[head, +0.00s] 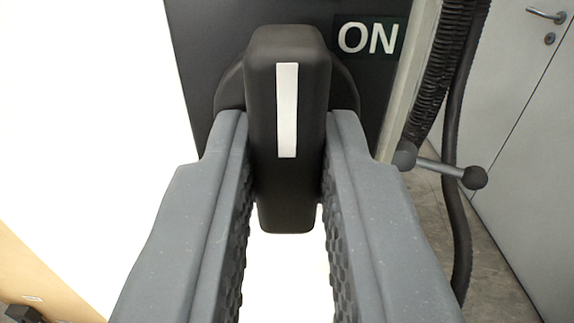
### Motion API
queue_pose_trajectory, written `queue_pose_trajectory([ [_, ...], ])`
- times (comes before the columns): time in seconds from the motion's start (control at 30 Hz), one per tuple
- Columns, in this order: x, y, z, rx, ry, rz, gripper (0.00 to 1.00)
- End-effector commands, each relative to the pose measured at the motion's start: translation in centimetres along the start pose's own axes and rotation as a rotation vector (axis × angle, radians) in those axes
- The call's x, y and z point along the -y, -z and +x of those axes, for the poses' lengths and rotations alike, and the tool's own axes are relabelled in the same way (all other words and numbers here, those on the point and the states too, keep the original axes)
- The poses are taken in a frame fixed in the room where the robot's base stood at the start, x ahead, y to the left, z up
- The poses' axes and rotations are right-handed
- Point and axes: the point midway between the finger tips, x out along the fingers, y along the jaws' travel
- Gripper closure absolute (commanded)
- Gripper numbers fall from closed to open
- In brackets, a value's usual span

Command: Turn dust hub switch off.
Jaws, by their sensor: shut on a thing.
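The dust hub switch is a black rotary knob (288,190) with a white pointer line, in the upper middle of the head view. Its handle stands upright, and the white line runs up and down on its upper part. My gripper (287,165) has one grey finger on each side of the handle and is shut on it. The round base behind the knob shows only partly past the fingers. A dark plate (215,40) carries the knob. A white "ON" label (369,38) is at the upper right of the knob. No "OFF" label is visible.
A black ribbed hose (440,70) hangs at the right. A grey lever with a dark ball end (473,177) juts out close to my right finger. A white door (530,130) with a handle stands behind. A bright white surface (90,130) fills the left.

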Motion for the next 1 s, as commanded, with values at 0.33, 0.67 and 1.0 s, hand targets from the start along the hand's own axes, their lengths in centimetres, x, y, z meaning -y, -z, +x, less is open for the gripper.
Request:
queue_pose_trajectory([
  [0.33,0.0,0.0,0.0,-0.001,-0.001,-0.008,1.00],
  [0.67,0.0,0.1,0.0,-0.001,0.000,-0.007,0.62],
  [1.0,0.1,-0.1,-2.0,-0.001,0.003,-0.007,0.62],
])
